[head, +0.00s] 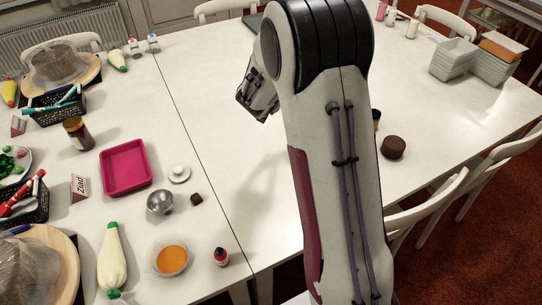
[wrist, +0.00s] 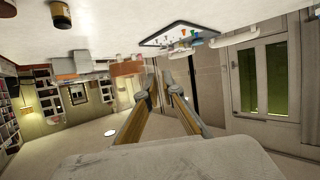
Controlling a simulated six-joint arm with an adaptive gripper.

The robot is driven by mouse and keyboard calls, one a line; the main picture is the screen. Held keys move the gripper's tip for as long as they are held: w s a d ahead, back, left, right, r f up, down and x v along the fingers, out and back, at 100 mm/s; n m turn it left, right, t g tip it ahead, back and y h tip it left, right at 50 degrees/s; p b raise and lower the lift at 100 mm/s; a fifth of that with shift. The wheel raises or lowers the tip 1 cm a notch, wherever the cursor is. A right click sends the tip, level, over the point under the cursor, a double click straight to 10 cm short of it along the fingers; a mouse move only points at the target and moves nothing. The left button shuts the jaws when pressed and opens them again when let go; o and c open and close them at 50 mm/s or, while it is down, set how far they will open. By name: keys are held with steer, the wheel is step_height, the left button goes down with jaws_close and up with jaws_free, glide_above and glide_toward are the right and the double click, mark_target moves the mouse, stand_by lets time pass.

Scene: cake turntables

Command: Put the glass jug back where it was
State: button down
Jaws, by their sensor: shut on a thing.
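My gripper (head: 258,100) is above the table, left of my arm, in the head view. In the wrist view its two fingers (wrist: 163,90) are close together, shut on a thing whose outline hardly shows. I take it to be the clear glass jug, but I cannot make out its shape or tilt. No other glass jug stands out on the table. My arm hides a strip of the table's middle.
The white table (head: 230,150) is bare left of my arm. A brown cake (head: 393,147) stands to its right. Grey containers (head: 453,58) stand back right.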

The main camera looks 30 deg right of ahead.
steer(key=s+a+f+n+t+y, duration=0.2)
steer(key=a+f+n+y, duration=0.1)
steer(key=a+f, duration=0.3)
steer(key=s+a+f+n+t+y, duration=0.1)
steer(key=s+a+f+n+y, duration=0.2)
steer(key=a+f, duration=0.3)
steer(key=shift+s+a+f+n+t+y, duration=0.3)
steer(key=shift+a+f+t+y, duration=0.1)
steer(key=shift+f, duration=0.3)
steer(key=shift+f, duration=2.9)
steer(key=shift+f, duration=0.15)
steer(key=shift+f, duration=1.95)
steer(key=shift+f, duration=0.15)
